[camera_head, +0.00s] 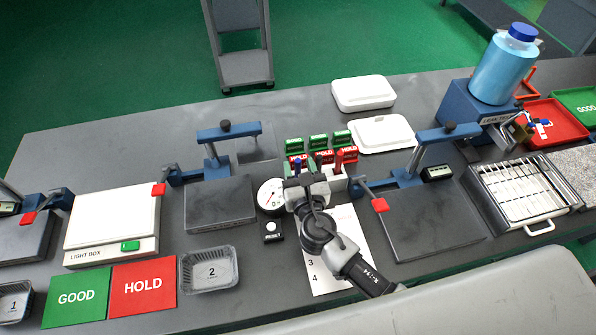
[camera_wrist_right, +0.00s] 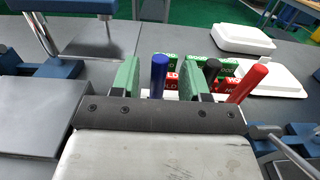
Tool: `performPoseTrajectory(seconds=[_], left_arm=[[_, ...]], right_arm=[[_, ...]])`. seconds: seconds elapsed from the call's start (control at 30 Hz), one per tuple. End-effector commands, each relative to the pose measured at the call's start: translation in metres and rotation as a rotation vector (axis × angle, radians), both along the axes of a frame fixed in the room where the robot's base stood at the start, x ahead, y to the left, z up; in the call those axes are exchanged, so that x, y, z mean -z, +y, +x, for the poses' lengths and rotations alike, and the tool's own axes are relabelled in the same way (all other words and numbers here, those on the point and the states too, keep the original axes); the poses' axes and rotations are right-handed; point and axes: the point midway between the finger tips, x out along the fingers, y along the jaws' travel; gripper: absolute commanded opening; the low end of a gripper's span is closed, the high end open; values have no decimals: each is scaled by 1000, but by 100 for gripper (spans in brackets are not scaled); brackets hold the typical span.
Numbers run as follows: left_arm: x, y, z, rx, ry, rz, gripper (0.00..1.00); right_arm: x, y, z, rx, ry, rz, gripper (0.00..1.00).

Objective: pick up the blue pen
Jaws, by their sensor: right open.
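The blue pen (camera_head: 297,168) stands upright at the front of the table's middle. In the right wrist view the blue pen (camera_wrist_right: 158,75) shows between the two green fingers, nearer the left one; I cannot tell whether it touches. My right gripper (camera_head: 304,181) is open around or just beside the pen's upper part, and its fingers (camera_wrist_right: 161,80) are apart. The pen's lower part is hidden by the gripper. A black pen (camera_wrist_right: 211,70) stands close beside the right finger, and a red pen (camera_wrist_right: 248,83) leans to the right. My left gripper is not in view.
A white holder (camera_head: 338,184) stands under the pens. A round dial (camera_head: 271,196) is on the left, and a blue press (camera_head: 410,170) on the right. White lidded trays (camera_head: 363,92) lie farther back.

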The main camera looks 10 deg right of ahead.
Motion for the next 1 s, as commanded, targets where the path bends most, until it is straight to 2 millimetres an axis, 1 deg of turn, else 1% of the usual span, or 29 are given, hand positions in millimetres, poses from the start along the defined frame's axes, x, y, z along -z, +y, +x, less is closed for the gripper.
performPoseTrajectory(seconds=[0.03, 0.1, 0.2, 0.47, 0.73, 0.77, 1.0], left_arm=[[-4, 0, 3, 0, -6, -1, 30], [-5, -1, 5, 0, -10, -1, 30], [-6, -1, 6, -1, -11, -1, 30], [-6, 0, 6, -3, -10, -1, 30], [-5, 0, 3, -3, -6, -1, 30], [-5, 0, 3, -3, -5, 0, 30], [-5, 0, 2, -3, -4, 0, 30]], right_arm=[[-1, 1, 9, 1, -1, -1, 45], [-1, 1, 19, 1, -1, -1, 45], [0, 1, 27, 1, 0, -1, 45], [1, 1, 29, 1, 0, 0, 45], [1, 1, 29, 1, 0, 0, 4], [1, 1, 29, 1, 0, 0, 2], [1, 1, 29, 1, 0, 0, 2]])
